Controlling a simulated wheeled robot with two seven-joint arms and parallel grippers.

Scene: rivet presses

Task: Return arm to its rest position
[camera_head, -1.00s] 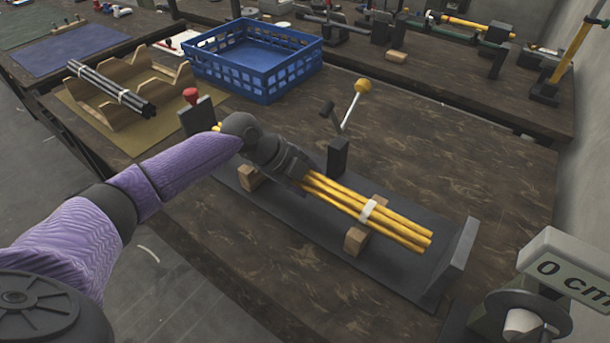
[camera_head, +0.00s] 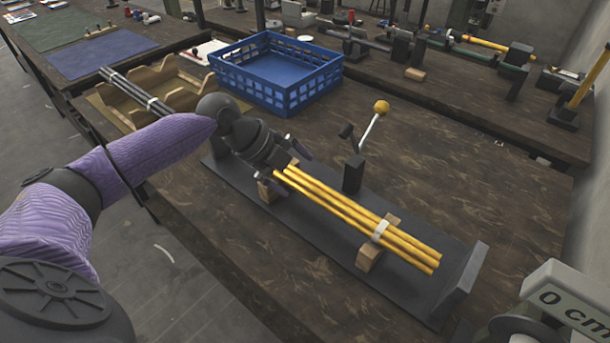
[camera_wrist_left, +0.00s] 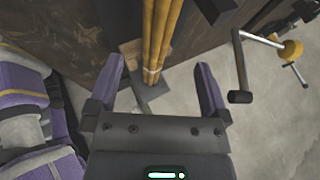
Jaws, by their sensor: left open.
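My left gripper (camera_head: 280,165) is open, with its fingers spread just off the near end of a bundle of yellow rods (camera_head: 350,212). The rods carry a white band (camera_head: 380,231) and lie across wooden blocks (camera_head: 369,257) on a dark grey fixture plate (camera_head: 408,290). In the left wrist view the yellow rods (camera_wrist_left: 160,35) run away between and beyond the two open fingers (camera_wrist_left: 160,90). Nothing is held between the fingers. My right gripper is not in either view.
A lever with a yellow ball (camera_head: 381,107) stands behind the rods. A blue crate (camera_head: 275,75) and a wooden rack (camera_head: 165,100) with banded dark rods (camera_head: 137,92) stand further back. A "0 cm" display (camera_head: 565,305) is at lower right.

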